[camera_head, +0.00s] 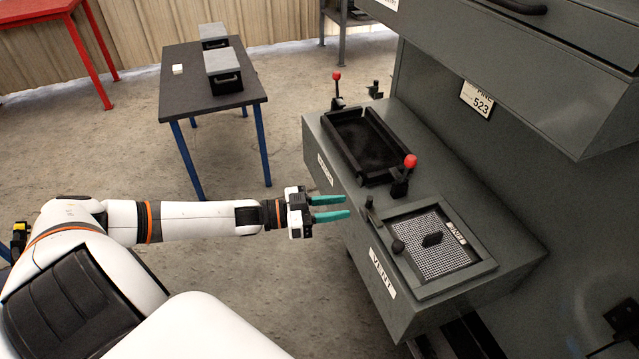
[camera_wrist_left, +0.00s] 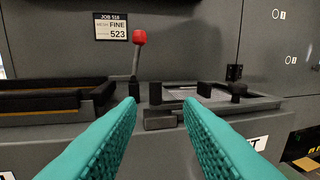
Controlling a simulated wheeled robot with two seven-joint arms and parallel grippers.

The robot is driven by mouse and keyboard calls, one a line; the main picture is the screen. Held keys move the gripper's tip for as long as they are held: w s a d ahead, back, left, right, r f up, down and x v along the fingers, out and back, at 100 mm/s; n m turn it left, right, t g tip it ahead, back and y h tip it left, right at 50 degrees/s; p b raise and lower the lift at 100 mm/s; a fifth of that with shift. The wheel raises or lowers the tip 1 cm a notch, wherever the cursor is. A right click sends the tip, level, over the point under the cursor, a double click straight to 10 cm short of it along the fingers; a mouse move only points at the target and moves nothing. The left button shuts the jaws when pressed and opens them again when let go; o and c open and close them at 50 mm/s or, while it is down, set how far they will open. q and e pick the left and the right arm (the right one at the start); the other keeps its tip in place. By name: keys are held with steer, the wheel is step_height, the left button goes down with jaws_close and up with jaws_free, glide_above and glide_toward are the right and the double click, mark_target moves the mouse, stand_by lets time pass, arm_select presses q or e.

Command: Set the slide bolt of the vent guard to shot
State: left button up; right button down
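The vent guard (camera_head: 477,266) is a grey frame around a mesh panel on the bench top, above a VENT label. A dark upright tab (camera_head: 369,203) stands at its near-left corner, and a round black knob (camera_head: 398,246) sits on its near edge. I cannot tell for certain which is the slide bolt or its setting. In the left wrist view the tab (camera_wrist_left: 155,93) appears above a dark block, between my fingertips in the picture. My left gripper (camera_head: 347,207) is open and empty, its teal fingers pointing at the bench and apart from the tab. My right gripper is out of view.
A black tray (camera_head: 343,150) with red-knobbed levers (camera_head: 410,161) lies beside the guard. A dark cabinet (camera_head: 560,150) rises behind and overhangs the bench. A table (camera_head: 185,95) with grey-lidded boxes stands at the back left. The floor between is clear.

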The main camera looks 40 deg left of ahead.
arm_select(q)
steer(key=shift+v, duration=2)
steer(key=a+f+n+y, duration=0.1)
steer(key=a+f+y, duration=0.15)
steer(key=f, duration=0.35)
steer(key=a+f+n+y, duration=0.2)
steer(key=f+y, duration=0.1)
steer(key=f, duration=0.4)
steer(key=s+a+f+n+g+y+p, duration=0.1)
steer(key=s+f+y, duration=0.25)
steer(key=f, duration=0.55)
steer(key=s+a+f+n+g+y+p, duration=0.15)
steer(key=s+f, duration=0.25)
steer(key=f, duration=0.4)
steer(key=s+d+f+g+y, duration=0.2)
steer(key=s+d+f+g, duration=0.35)
steer(key=s+f, duration=0.75)
steer(key=s+d+f+g, duration=0.2)
steer(key=s+d, duration=0.3)
steer(key=s, duration=0.3)
steer(key=s+d+f+g, duration=0.2)
steer(key=s+d, duration=0.3)
steer(key=s, duration=0.3)
steer(key=shift+s+d+f+n, duration=0.2)
steer(key=shift+s+d+n, duration=0.05)
steer(key=shift+d+n, duration=0.15)
